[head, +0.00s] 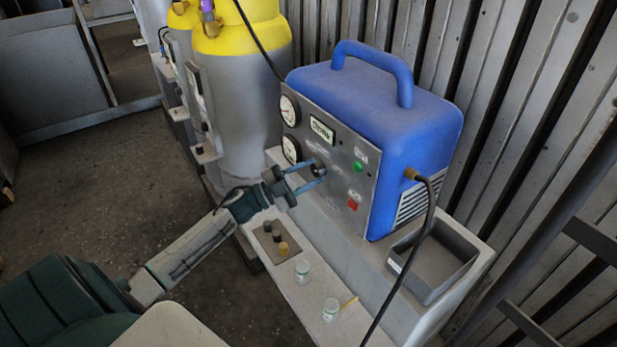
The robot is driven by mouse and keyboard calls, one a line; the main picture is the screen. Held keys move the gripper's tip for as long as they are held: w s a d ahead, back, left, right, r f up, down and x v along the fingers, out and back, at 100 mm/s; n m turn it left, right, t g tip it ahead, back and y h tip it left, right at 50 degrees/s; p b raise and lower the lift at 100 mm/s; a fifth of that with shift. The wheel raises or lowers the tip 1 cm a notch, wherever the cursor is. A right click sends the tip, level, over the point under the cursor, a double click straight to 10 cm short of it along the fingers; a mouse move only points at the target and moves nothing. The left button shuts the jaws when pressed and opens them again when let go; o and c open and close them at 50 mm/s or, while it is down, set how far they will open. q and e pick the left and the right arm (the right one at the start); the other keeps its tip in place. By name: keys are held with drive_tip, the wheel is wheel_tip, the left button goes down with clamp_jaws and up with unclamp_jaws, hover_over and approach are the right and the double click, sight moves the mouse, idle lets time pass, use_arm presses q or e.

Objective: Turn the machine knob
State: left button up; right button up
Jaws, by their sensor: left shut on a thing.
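The machine (430,115) is a blue box with a top handle and a grey front panel (335,185). It stands on a light grey bench. The panel carries two round gauges, a small display, a green button (358,167) and a red button (352,204). The dark knob (318,169) is on the panel, right of the lower gauge. My left gripper (318,176) reaches in from the left, with its fingertips at the panel on either side of the knob, shut on it. The fingers partly hide the knob, so its angle is hard to read. My right gripper is not in view.
A small plate with several knobs or plugs (276,237) and two small jars (302,271) (331,309) are on the bench's front ledge. A grey open tray (436,262) is at the right, with a black hose nearby. Yellow-topped cylinders (240,90) stand behind left.

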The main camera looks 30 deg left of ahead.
use_arm(q)
drive_tip(key=shift+m, duration=0.3)
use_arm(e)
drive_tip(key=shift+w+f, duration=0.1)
use_arm(q)
drive_tip(key=o, duration=1)
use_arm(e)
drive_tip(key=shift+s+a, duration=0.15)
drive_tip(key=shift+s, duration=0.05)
use_arm(q)
drive_tip(key=shift+s+a+f, duration=0.25)
drive_tip(key=shift+s+a, duration=0.05)
drive_tip(key=shift+s, duration=0.05)
drive_tip(key=b+v, duration=0.1)
drive_tip(key=v, duration=0.8)
drive_tip(key=shift+s+a+b, duration=0.25)
drive_tip(key=shift+s+b, duration=0.05)
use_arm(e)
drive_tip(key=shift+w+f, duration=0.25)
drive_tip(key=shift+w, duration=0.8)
use_arm(q)
drive_tip(key=shift+f, duration=0.1)
